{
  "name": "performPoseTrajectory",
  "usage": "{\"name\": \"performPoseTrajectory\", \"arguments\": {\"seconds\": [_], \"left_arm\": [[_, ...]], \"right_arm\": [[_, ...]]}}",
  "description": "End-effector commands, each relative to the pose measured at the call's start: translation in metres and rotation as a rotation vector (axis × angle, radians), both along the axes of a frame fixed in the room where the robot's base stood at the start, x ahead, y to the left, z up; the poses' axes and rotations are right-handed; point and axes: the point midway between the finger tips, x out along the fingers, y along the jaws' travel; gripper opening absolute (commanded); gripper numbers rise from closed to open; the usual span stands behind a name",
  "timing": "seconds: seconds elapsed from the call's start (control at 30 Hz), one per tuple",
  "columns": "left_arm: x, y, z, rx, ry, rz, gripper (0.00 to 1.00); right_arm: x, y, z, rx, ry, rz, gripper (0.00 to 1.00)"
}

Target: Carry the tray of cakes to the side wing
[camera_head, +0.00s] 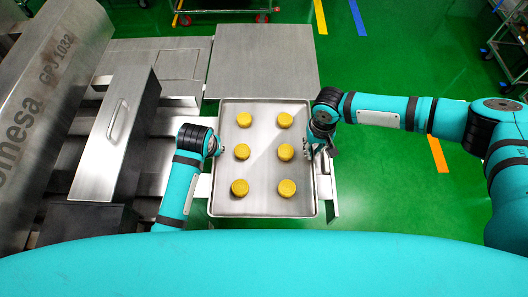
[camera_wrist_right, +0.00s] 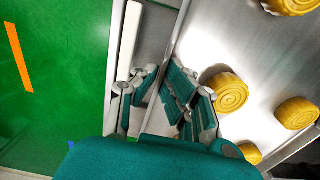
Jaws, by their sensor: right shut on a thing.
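The steel tray (camera_head: 262,207) lies in front of me and carries several round yellow cakes (camera_head: 285,152) in two columns. My right gripper (camera_head: 318,148) is at the tray's right rim. In the right wrist view my right gripper (camera_wrist_right: 165,95) has its fingers on either side of the tray's rim (camera_wrist_right: 181,35) and is shut on it. My left gripper (camera_head: 214,148) is at the tray's left rim; its fingers are too small and hidden to read. A flat steel panel (camera_head: 262,60), perhaps the side wing, lies just beyond the tray's far edge, bare.
The encrusting machine (camera_head: 50,80) with a handled steel box (camera_head: 115,135) stands at left. A pale rail (camera_head: 330,190) shows beside the tray's right side. Wheeled carts (camera_head: 225,12) stand at the back and far right. Green floor (camera_head: 400,60) is open at right.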

Motion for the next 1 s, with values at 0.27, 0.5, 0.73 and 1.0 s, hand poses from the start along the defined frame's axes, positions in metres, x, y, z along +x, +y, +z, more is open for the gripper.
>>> {"name": "performPoseTrajectory", "arguments": {"seconds": [0.27, 0.5, 0.73, 1.0], "left_arm": [[0.001, 0.0, 0.003, 0.001, -0.003, 0.0, 0.0], [0.001, 0.0, 0.019, 0.001, -0.003, 0.0, 0.0], [0.001, 0.001, 0.048, 0.002, -0.003, 0.001, 0.0], [0.001, 0.001, 0.071, 0.002, -0.002, 0.001, 0.0]], "right_arm": [[0.001, -0.001, 0.003, -0.001, -0.002, -0.002, 0.0], [0.001, -0.001, 0.019, -0.001, -0.002, -0.002, 0.0], [0.001, -0.001, 0.047, -0.001, -0.002, -0.002, 0.0], [0.001, -0.001, 0.071, -0.002, -0.001, -0.002, 0.0]]}}
